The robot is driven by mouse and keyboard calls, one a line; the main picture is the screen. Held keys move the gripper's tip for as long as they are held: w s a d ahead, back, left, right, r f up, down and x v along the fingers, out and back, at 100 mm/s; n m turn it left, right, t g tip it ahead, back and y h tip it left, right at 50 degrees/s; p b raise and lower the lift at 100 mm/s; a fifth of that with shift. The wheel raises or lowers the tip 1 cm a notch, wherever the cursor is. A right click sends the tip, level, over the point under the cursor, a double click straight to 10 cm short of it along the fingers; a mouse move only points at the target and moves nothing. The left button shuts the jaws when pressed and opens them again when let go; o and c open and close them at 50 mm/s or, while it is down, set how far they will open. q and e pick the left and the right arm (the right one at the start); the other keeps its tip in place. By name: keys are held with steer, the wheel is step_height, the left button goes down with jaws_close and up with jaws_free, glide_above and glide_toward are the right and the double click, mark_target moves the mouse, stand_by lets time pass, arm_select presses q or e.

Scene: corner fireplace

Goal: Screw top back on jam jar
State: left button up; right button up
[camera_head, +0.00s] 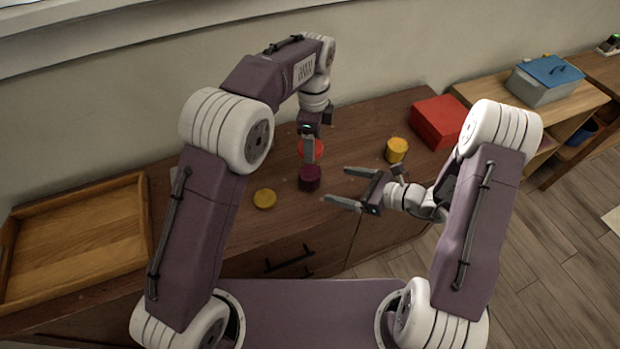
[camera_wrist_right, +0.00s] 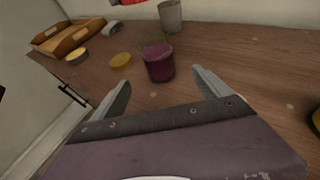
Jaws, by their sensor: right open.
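The dark purple jam jar (camera_head: 309,184) stands upright and open-handed on the brown cabinet top; it also shows in the right wrist view (camera_wrist_right: 159,65). A red lid (camera_head: 318,150) is at my left gripper (camera_head: 309,155), which points down just behind and above the jar. One finger covers the middle of the lid, and red shows on both sides. In the right wrist view, a red edge (camera_wrist_right: 128,2) shows at the top, clear of the table. My right gripper (camera_head: 352,187) is open and empty to the right of the jar, its fingers pointing at it, apart from it.
A yellow lid (camera_head: 265,198) lies left of the jar. A yellow jar (camera_head: 397,150) and red box (camera_head: 440,120) stand to the right. A wooden tray (camera_head: 143,200) is far left. A grey cup (camera_wrist_right: 171,17) stands beyond the jar in the wrist view.

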steer(key=x, duration=1.1)
steer(key=shift+a+f, duration=0.1)
steer(key=shift+a, duration=0.15)
jaws_close()
arm_select(q)
glide_above(312, 170)
steer(key=shift+f, duration=2.5)
steer(key=shift+f, duration=0.15)
steer(key=shift+f, duration=0.75)
steer(key=shift+f, duration=0.55)
